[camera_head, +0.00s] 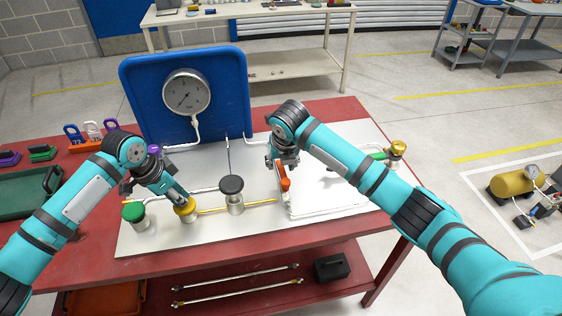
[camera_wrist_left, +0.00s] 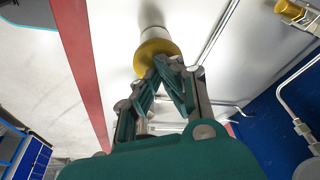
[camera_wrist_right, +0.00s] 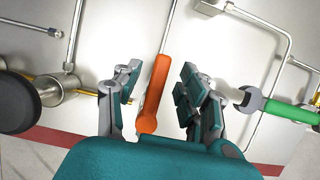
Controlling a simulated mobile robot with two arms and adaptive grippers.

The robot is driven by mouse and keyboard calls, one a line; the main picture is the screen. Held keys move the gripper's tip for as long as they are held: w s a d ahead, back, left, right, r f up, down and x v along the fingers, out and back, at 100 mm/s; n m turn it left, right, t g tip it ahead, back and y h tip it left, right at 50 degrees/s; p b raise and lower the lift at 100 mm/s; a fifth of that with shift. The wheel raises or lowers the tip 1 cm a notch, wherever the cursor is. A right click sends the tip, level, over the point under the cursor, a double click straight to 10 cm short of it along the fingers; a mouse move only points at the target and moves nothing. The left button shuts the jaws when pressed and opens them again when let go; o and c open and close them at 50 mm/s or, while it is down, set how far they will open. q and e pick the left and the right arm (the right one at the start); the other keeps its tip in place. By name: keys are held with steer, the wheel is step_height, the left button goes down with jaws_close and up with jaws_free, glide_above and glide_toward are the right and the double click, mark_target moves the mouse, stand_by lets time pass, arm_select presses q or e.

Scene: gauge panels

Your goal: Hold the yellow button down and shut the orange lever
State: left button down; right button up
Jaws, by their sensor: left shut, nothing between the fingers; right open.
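The yellow button (camera_head: 186,207) is a round cap on a pale post at the front left of the panel. My left gripper (camera_head: 182,197) is shut and empty, its fingertips at the top of the cap. In the left wrist view the fingertips (camera_wrist_left: 160,60) overlap the yellow cap (camera_wrist_left: 150,52); whether it is pressed down I cannot tell. The orange lever (camera_head: 284,179) stands near the panel's middle right. In the right wrist view the lever (camera_wrist_right: 153,92) lies between the two open fingers of my right gripper (camera_wrist_right: 158,88), with gaps on both sides.
A black knob (camera_head: 231,186) on a metal valve stands between the yellow button and the lever. A green knob (camera_head: 134,212) is left of the button. A blue board with a gauge (camera_head: 186,92) rises behind. A green handle (camera_wrist_right: 290,110) and pipes lie beside the right gripper.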

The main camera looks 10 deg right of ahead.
arm_select(q)
steer(key=shift+f, duration=0.1)
arm_select(e)
steer(key=shift+f, duration=0.1)
jaws_close()
